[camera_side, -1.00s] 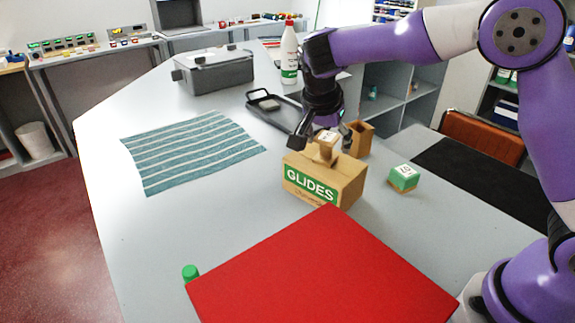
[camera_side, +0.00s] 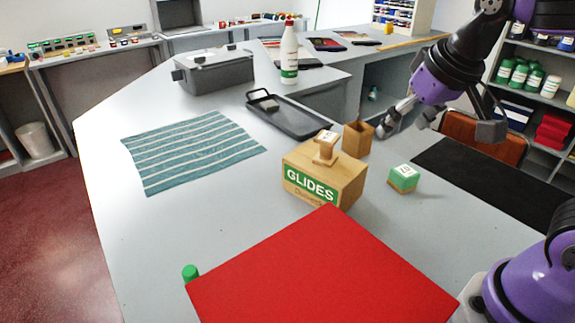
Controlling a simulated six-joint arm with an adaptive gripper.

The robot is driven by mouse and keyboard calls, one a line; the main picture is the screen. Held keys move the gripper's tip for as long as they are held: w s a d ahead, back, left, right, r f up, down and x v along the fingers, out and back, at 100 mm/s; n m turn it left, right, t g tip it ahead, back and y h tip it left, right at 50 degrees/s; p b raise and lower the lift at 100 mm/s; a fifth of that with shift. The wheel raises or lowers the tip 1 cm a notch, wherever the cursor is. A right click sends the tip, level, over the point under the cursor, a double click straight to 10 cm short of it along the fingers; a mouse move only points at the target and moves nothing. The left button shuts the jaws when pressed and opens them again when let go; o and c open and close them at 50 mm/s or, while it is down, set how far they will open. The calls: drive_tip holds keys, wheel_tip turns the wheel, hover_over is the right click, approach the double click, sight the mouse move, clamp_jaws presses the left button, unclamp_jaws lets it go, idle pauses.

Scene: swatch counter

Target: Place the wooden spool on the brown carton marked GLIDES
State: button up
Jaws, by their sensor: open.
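My gripper (camera_side: 440,132) is open and empty. It hangs in the air to the right of the carton and higher in the picture, clear of the spool. Nothing hides the spool or the carton's top.
A brown open-topped holder (camera_side: 357,139) stands behind the carton, and a green-and-wood block (camera_side: 403,178) to its right.

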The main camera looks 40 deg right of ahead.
drive_tip(key=s+f+n, duration=0.1)
drive_tip(key=s+a+f+n+y, duration=0.1)
drive_tip(key=s, duration=0.1)
drive_tip(key=s+a+n, duration=0.1)
drive_tip(key=shift+s+f+t, duration=0.3)
drive_tip(key=shift+s+f, duration=0.1)
